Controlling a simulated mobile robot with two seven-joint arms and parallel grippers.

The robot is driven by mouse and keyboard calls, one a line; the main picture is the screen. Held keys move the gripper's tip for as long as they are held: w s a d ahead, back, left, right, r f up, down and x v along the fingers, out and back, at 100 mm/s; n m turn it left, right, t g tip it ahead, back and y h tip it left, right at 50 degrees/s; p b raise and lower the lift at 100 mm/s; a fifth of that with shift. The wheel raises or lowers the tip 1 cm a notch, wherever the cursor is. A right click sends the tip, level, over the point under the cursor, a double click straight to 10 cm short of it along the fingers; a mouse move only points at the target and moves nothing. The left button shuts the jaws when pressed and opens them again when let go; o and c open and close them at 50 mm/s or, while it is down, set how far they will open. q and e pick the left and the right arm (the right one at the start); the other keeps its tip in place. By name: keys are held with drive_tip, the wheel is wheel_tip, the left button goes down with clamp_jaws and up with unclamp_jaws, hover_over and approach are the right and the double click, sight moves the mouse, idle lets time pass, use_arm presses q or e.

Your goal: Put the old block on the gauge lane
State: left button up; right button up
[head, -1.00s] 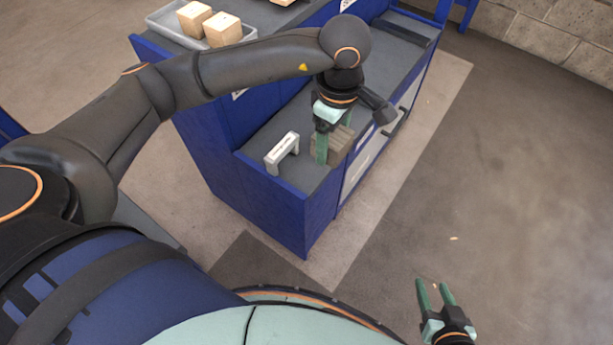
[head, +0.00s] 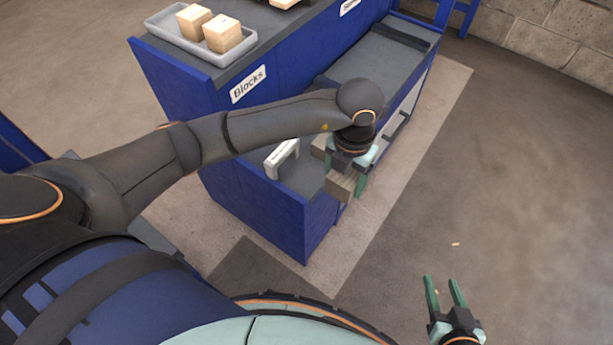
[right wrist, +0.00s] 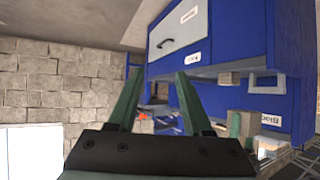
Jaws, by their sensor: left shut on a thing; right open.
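A weathered grey-brown block (head: 341,187) is between the fingers of my left gripper (head: 347,176), which is shut on it. The gripper holds it above the near edge of the blue bench. A white arch-shaped gauge (head: 281,156) stands left of it on a grey lane surface (head: 303,175). Another grey-brown piece (head: 319,146) shows behind the gripper, partly hidden; I cannot tell whether it is a separate block. My right gripper (head: 445,286) is open and empty over the floor; its fingers (right wrist: 160,98) also show in the right wrist view.
A grey tray (head: 172,33) with two pale wooden blocks (head: 206,26) stands on the higher shelf, above a "Blocks" label (head: 249,84). A grey recessed surface (head: 385,57) lies farther back.

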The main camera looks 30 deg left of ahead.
use_arm(q)
drive_tip(key=w+a+f+b, duration=0.1)
drive_tip(key=w+a+f, duration=0.2)
drive_tip(key=a, duration=0.3)
drive_tip(key=b, duration=0.1)
hover_over(306, 181)
drive_tip(key=d, duration=0.1)
drive_tip(key=f, duration=0.5)
drive_tip(key=shift+s, duration=0.2)
drive_tip(key=shift+w+a+f+b, duration=0.1)
drive_tip(key=shift+a+f+b, duration=0.15)
drive_tip(key=shift+f+b, duration=0.1)
drive_tip(key=f+b, duration=0.1)
drive_tip(key=f, duration=0.2)
drive_tip(key=shift+a+f, duration=0.1)
drive_tip(key=shift+a, duration=0.1)
drive_tip(key=shift+f, duration=0.1)
use_arm(e)
drive_tip(key=w+r+n+t+y, duration=0.2)
drive_tip(key=r+t, duration=0.2)
drive_tip(key=r, duration=0.7)
drive_tip(key=w+r+n+t+y, duration=0.1)
drive_tip(key=r+t, duration=0.4)
drive_tip(key=r, duration=0.6)
drive_tip(key=shift+w+a+n+y, duration=0.4)
drive_tip(key=shift+w+y, duration=0.1)
drive_tip(key=shift+w, duration=0.25)
drive_tip(key=shift+r, duration=0.15)
